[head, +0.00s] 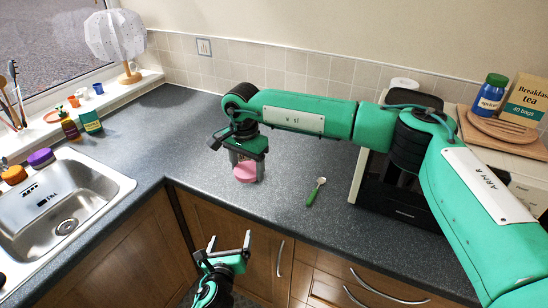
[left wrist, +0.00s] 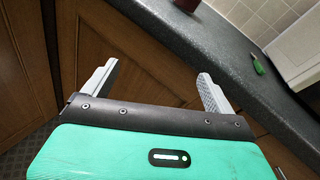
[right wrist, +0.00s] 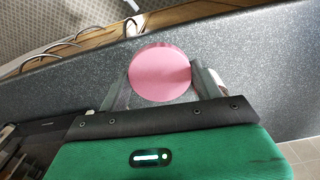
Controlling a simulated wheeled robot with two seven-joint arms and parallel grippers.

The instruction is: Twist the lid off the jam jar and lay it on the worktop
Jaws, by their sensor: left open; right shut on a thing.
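A round pink lid-like disc (head: 245,173) is low over the worktop (head: 190,130), left of the spoon. My right gripper (head: 246,163) points down at it and is shut on it, with one finger on each side. The flat pink top (right wrist: 160,73) faces the camera in the right wrist view. I cannot tell whether a jar body is under it. My left gripper (head: 228,243) is open and empty, in front of the cabinet doors.
A green-handled spoon (head: 316,192) lies on the worktop. The sink (head: 75,195) is at left. The worktop between sink and pink disc is clear.

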